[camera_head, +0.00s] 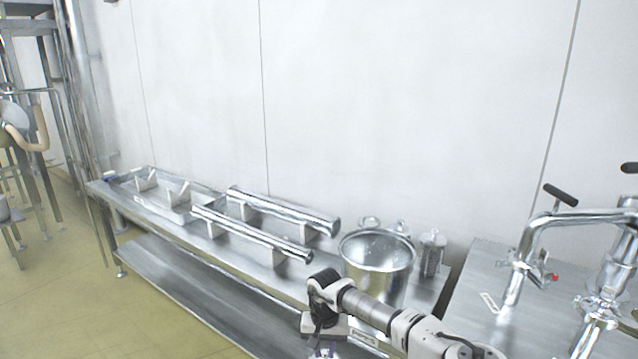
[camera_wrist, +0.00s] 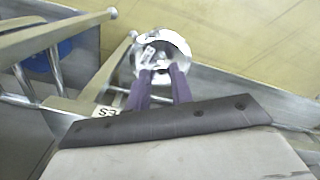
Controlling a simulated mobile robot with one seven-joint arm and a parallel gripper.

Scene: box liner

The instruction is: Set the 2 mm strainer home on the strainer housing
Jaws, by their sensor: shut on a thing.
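My gripper (camera_wrist: 161,68) reaches over the floor in the wrist view. Its two dark fingers close at the near edge of a round, shiny metal piece (camera_wrist: 177,44) with a pale tag-like strip on it. I take this piece as the strainer; no size mark is readable. In the head view my gripper (camera_head: 322,350) is at the bottom edge, in front of the bench, and what it holds is barely visible. Steel pipework (camera_head: 603,308) with black handles stands on the table at right. I cannot tell whether the strainer housing is part of it.
A long steel bench (camera_head: 165,228) runs along the wall. It carries two polished tubes (camera_head: 285,212) on supports, a shallow tray (camera_head: 150,190), a steel bucket (camera_head: 378,252) and a small canister (camera_head: 431,254). Yellow floor lies in front. A label "S3" (camera_wrist: 103,112) shows in the wrist view.

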